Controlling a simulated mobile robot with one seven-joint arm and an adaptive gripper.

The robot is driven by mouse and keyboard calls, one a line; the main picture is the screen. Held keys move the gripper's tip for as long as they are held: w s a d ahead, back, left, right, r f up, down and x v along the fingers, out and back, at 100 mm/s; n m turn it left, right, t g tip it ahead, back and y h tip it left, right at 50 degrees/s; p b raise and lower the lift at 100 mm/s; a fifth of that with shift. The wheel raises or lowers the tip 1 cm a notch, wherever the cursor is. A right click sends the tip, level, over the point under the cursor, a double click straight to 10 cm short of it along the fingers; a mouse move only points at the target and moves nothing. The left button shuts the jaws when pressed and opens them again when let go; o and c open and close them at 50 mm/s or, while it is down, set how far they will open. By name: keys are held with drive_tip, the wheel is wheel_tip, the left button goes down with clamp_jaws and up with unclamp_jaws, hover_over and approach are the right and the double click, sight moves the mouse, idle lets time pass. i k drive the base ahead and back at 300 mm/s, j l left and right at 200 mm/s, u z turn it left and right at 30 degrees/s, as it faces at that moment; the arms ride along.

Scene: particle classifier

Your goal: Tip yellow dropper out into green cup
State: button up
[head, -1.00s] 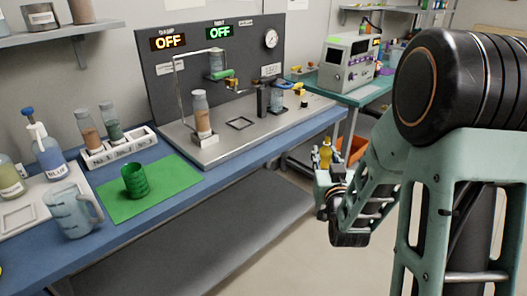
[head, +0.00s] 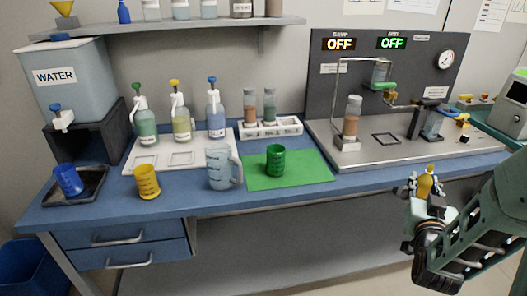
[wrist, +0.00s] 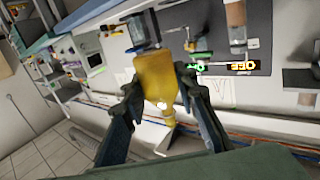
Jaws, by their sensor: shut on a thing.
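My gripper (head: 426,186) is in front of the bench at the right in the head view. It is shut on the yellow dropper (wrist: 154,84), a yellow bottle with a narrow nozzle, which lies between the two fingers in the wrist view. The dropper also shows above my gripper in the head view (head: 427,180); its nozzle looks to point upward there. The green cup (head: 276,161) stands upright on a green mat (head: 305,176) on the blue bench, well left of my gripper. The inside of the cup is mostly hidden.
A clear jug (head: 219,169) stands left of the mat. A yellow cup (head: 146,182) and a blue cup (head: 69,180) stand farther left. A bottle rack (head: 285,127) is behind the mat. A metal apparatus (head: 345,150) stands right of it. The bench front edge lies between my gripper and the mat.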

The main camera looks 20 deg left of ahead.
sight(276, 161)
drive_tip(key=i+l+u, duration=0.15)
drive_tip(key=u, duration=0.45)
drive_tip(key=i+l+u, duration=0.25)
drive_tip(key=l, duration=0.15)
drive_tip(key=l+u, duration=0.3)
drive_tip(key=i+l, duration=0.1)
drive_tip(key=l, duration=0.3)
drive_tip(key=i+l+u, duration=0.1)
drive_tip(key=l, duration=0.3)
drive_tip(key=i+l, duration=0.15)
drive_tip(key=l, duration=0.25)
drive_tip(key=i+l, duration=0.1)
drive_tip(key=l, duration=0.3)
drive_tip(key=i+j, duration=0.25)
drive_tip(key=j, duration=0.15)
drive_tip(key=j+u, duration=0.05)
